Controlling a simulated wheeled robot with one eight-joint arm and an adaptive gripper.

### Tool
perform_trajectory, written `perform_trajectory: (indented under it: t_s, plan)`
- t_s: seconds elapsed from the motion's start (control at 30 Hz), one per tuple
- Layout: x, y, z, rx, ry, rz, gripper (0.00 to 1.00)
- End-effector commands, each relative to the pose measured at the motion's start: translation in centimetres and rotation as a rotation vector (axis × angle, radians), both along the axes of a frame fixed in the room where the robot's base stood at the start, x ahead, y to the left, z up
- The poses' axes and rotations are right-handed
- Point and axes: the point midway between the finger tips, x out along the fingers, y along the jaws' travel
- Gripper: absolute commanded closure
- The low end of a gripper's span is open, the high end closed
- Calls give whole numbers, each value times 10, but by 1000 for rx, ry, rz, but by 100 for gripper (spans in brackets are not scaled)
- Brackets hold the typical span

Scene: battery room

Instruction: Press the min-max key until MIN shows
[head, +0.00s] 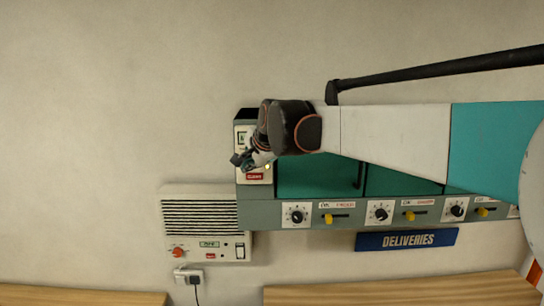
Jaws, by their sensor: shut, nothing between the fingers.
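My gripper (240,160) is shut and empty. It is in front of the control panel (254,168) at the left end of the teal cabinet, and its fingertips overlap the panel's left side. I cannot tell whether they touch it. The panel is pale, with a small green display (242,138) at its upper left and a red label (254,177) near its bottom. The display's text is too small to read. A min-max key cannot be made out; my gripper and wrist hide much of the panel's middle and right.
A vented wall unit (200,215) with a display, orange-red knob and switch hangs at lower left. The teal cabinet (300,176) has several black dials and yellow levers along its lower strip. A blue DELIVERIES sign (406,240) hangs below. The wall at left is clear.

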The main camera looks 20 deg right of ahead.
Motion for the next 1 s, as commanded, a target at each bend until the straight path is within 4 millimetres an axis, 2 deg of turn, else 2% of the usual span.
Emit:
perform_trajectory:
  t_s: [0.03,0.43,1.0]
  plan:
    - [-9,3,0,-1,0,2,100]
    - [-41,13,0,1,0,1,100]
    - [-45,14,0,1,0,1,100]
